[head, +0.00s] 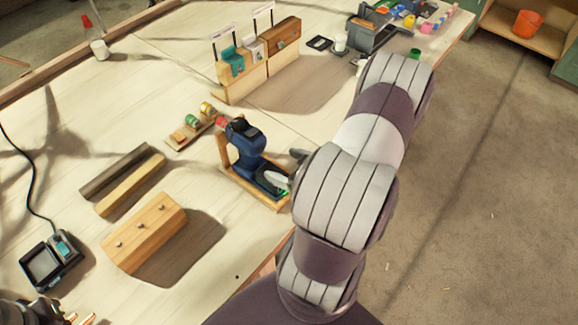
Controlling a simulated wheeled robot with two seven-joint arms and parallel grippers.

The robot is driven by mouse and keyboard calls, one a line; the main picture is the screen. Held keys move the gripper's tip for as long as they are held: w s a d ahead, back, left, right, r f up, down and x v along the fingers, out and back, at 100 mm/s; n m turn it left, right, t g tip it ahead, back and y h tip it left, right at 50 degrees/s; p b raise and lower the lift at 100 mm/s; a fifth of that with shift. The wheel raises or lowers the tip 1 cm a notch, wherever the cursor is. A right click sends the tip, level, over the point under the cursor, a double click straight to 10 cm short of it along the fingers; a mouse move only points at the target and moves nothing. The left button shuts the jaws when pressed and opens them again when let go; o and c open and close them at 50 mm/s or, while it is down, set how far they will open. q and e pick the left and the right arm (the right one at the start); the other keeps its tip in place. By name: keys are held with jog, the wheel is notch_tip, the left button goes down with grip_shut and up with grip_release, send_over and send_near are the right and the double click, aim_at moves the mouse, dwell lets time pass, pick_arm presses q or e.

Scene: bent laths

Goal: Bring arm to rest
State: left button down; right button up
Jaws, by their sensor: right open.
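My right arm, in purple and pale grey, rises from the bottom middle of the head view and reaches over the table's right edge. Its grey fingers, which I take to be my right gripper (287,168), show partly past the arm's left side. They are apart, close to a dark blue drill-like tool (247,145) in a wooden stand (232,172). I see nothing held between them; whether they touch the tool or stand is unclear. The arm hides the rest of the gripper.
The pale table (150,80) holds a wooden block with knobs (145,232), two bars (130,186), a black device (50,262) and a wooden rack (255,62). Small coloured parts (192,120) lie behind the blue tool. Bare floor (480,200) is free at right.

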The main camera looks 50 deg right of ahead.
jog(key=shift+s+r, duration=0.2)
jog(key=shift+s, duration=0.25)
jog(key=s+d+f+m+g, duration=0.1)
jog(key=f, duration=0.1)
jog(key=s+d+f+m+g+h, duration=0.1)
jog(key=s+f+g, duration=0.1)
jog(key=s+d+f+m+g+h, duration=0.1)
jog(key=s+f+g, duration=0.1)
jog(key=shift+s+d, duration=0.1)
jog(key=shift+d, duration=0.15)
jog(key=w+a+r+g, duration=0.1)
jog(key=a+r+g, duration=0.1)
jog(key=a+r, duration=0.2)
jog(key=w+a+r+n+g, duration=0.1)
jog(key=a+r, duration=0.3)
jog(key=a, duration=0.6)
jog(key=w+a+r+n+g+y, duration=0.1)
jog(key=w+a+r+g, duration=0.2)
jog(key=a, duration=0.4)
jog(key=shift+w+a+r+g, duration=0.15)
jog(key=shift+a+r+g, duration=0.1)
jog(key=shift+r+g, duration=0.5)
